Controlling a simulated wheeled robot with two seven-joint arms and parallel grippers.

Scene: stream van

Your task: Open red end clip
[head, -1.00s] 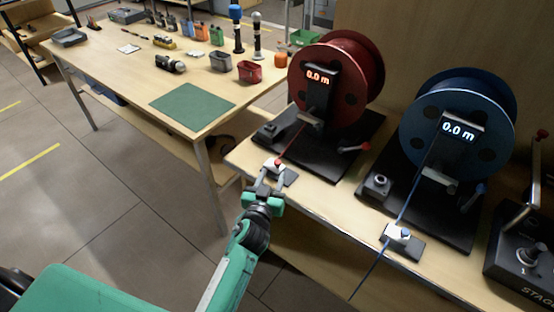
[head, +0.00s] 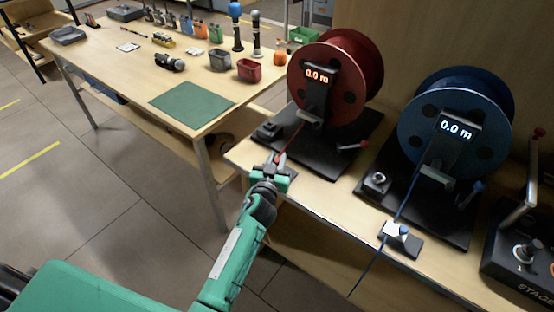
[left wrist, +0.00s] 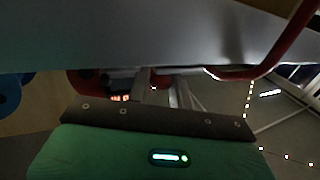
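The red end clip (head: 281,158) is at the front edge of the bench, below the red reel (head: 330,85). A small red part of it shows in the head view; the rest is hidden by my left gripper. My left gripper (head: 277,166) is right at the clip, with its fingers around or close to the red part. I cannot tell whether they are shut on it. In the left wrist view a large grey surface fills the top, and a red curved strip (left wrist: 275,62) shows at the right; the clip is not clear there. My right gripper is not in view.
The blue reel (head: 455,120) stands to the right, with its line running through a blue-knobbed clip (head: 402,231). A crank (head: 355,145) sticks out beside the red reel. A second table with a green mat (head: 192,104) and bins stands at the left. Floor at the left is clear.

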